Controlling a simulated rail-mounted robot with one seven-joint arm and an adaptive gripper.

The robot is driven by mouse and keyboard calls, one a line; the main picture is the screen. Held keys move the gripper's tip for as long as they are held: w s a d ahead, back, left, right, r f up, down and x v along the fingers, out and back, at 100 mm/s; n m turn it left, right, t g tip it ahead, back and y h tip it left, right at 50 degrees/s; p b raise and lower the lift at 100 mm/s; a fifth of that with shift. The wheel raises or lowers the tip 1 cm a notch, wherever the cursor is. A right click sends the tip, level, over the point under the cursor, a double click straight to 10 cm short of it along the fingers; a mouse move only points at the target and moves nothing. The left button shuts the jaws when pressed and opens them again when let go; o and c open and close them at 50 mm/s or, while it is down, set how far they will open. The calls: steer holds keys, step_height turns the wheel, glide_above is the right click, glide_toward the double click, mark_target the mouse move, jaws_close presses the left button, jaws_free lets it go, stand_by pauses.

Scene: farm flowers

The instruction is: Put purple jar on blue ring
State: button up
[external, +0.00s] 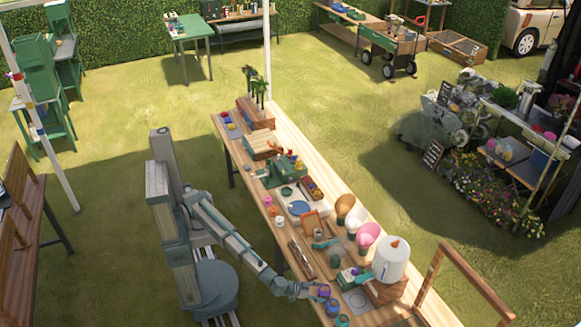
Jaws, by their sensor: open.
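A small purple jar (324,292) stands near the front edge of the long wooden table, at the near end. My gripper (318,291) is open and is right at the purple jar. The view is too small to tell whether its fingers touch the jar or surround it. A blue round item (332,307) sits just nearer the camera than the jar, and a light-blue round item (342,320) lies at the bottom edge of the picture. I cannot tell for certain which of these is the blue ring.
A white jug (391,258) stands on a wooden box (386,291) to the right of my gripper. Open grass lies left of the table.

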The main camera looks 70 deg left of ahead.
steer(key=shift+x, duration=1.4)
steer(key=c, duration=1.2)
steer(key=shift+c, duration=0.2)
steer(key=shift+r, duration=0.15)
